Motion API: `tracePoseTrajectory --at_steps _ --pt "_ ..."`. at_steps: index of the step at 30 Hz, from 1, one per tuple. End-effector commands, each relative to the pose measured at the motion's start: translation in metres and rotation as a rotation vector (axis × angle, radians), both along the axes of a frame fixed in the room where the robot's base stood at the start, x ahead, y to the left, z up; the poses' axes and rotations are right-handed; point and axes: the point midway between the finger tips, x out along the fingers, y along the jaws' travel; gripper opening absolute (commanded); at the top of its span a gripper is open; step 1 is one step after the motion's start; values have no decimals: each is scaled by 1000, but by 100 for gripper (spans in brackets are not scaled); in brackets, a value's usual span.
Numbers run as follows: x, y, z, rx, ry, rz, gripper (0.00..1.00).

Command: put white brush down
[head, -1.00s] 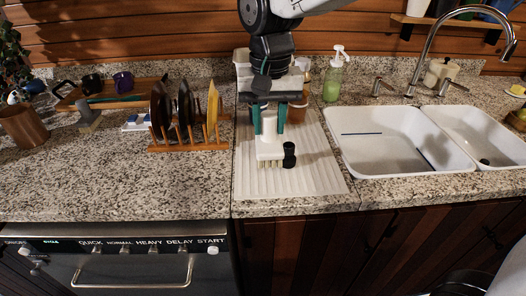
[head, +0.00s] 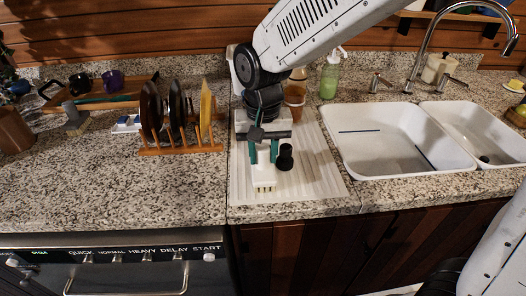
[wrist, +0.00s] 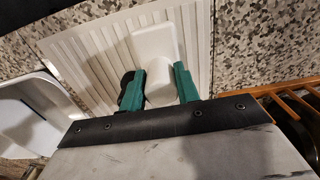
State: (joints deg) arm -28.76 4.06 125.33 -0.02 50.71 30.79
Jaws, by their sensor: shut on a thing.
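The white brush (head: 264,182) is at the front part of the ribbed white drying mat (head: 320,184), with its bristles facing the front. My gripper (head: 263,158) is over the mat, its green fingers shut on the brush. In the wrist view the brush (wrist: 153,45) sits between the green fingertips (wrist: 160,88), its block end over the mat (wrist: 95,50). I cannot tell whether the brush touches the mat. A small black object (head: 285,157) stands just right of the brush, close to the right finger.
A wooden rack with plates (head: 181,149) stands left of the mat. The white double sink (head: 375,165) lies to the right. A green soap bottle (head: 330,80) and a brown bottle (head: 296,92) stand behind. The mat's front right is clear.

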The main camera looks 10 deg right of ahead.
Motion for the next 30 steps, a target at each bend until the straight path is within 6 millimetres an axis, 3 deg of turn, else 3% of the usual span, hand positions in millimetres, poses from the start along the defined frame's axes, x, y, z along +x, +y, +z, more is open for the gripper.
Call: tracePoseTrajectory --at_steps 9,10,12,23,30 --pt "1 0 -2 1 -2 0 0" --pt "1 0 -2 1 -2 0 37" --pt "1 0 -2 1 -2 0 53" --pt "1 0 3 2 -3 0 53" --pt "1 1 46 4 -7 0 53"
